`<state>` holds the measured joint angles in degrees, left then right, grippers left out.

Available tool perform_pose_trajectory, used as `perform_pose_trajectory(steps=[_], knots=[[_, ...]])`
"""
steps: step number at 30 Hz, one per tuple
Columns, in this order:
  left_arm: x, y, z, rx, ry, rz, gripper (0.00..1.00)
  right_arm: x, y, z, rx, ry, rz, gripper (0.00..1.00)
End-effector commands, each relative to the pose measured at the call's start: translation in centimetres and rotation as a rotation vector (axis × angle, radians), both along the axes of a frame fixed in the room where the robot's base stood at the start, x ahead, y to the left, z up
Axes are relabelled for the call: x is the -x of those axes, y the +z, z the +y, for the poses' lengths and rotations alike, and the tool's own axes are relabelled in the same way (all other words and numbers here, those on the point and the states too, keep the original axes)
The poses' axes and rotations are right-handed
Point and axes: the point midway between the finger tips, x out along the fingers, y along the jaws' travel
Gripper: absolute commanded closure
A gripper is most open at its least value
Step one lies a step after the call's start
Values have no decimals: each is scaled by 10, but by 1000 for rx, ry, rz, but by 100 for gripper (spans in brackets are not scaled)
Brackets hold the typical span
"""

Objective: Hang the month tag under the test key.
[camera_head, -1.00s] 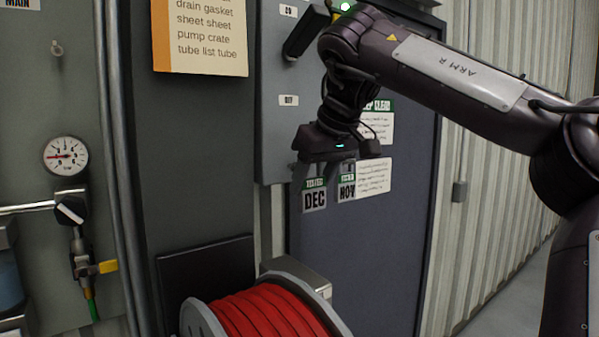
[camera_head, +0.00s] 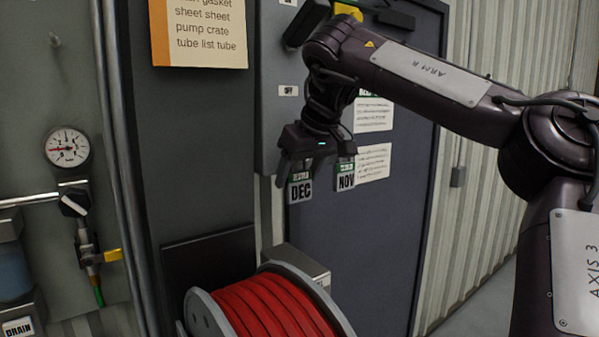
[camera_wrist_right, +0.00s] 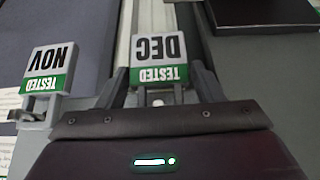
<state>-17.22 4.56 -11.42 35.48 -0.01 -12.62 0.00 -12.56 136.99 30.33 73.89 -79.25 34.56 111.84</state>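My right gripper (camera_head: 300,172) is shut on the DEC tag (camera_head: 300,190), a white tag with a green "TESTED" band. In the right wrist view the DEC tag (camera_wrist_right: 160,55) sits upside down between the two fingers (camera_wrist_right: 160,85). A similar NOV tag (camera_head: 346,178) hangs just right of the gripper in the head view. It shows at the left in the right wrist view (camera_wrist_right: 48,70), on a small grey holder. I cannot pick out the test key for certain. My left gripper is in neither view.
A grey switch box (camera_head: 272,110) with a black lever (camera_head: 307,20) is above and left of the gripper. A dark blue door (camera_head: 350,240) is behind the tags. A red hose reel (camera_head: 265,310) stands below. A pressure gauge (camera_head: 68,147) is at left.

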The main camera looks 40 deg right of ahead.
Motion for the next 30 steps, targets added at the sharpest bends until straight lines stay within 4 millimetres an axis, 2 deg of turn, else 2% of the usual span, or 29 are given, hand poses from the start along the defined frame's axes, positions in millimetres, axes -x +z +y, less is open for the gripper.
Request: perform_pose_trajectory(steps=[1,3,13,14,20,23,25,30], knots=[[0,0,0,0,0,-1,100,0,0,0,0,0,1,32],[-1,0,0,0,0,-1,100,0,0,0,0,0,1,26],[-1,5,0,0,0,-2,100,0,0,0,-1,0,2,26],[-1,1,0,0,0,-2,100,1,2,0,1,0,-1,26],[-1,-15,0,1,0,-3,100,20,28,1,4,-3,-5,26],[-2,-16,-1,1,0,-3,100,30,43,2,6,-2,-3,26],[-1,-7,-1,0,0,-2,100,36,56,2,2,0,-2,26],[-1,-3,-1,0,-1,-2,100,42,65,3,0,0,0,26]])
